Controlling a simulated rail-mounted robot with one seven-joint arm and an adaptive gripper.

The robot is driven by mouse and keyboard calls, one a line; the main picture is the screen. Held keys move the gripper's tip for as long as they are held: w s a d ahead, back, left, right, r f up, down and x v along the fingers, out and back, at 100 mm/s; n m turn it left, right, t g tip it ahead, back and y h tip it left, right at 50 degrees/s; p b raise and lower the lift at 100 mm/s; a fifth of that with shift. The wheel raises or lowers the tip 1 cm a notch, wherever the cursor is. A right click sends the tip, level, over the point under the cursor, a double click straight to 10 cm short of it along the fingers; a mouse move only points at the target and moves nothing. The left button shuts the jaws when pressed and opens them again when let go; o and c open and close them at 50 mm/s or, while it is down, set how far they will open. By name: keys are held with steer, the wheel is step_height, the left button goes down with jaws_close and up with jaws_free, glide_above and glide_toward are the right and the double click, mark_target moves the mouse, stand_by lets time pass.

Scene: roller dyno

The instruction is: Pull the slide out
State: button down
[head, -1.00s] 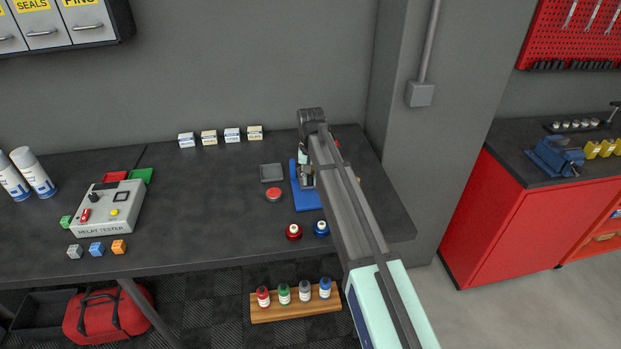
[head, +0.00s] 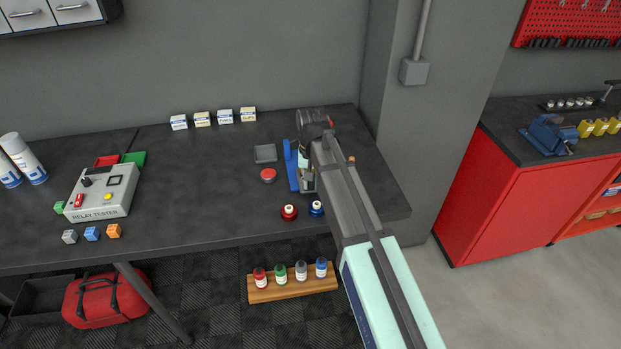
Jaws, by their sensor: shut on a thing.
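A blue base plate (head: 292,168) lies on the dark workbench, right of centre, partly covered by my arm. My gripper (head: 308,182) is over the right front part of this plate, pointing down, and is shut. Its fingertips are small here and partly hidden by my forearm. The slide itself is hidden behind my gripper and arm, so I cannot make out its shape or how far it stands out.
The relay tester (head: 102,192) is far left. The bench between is clear.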

steer(key=c, duration=1)
jaws_free()
steer(key=shift+s, duration=0.2)
step_height(320, 180, up, 12)
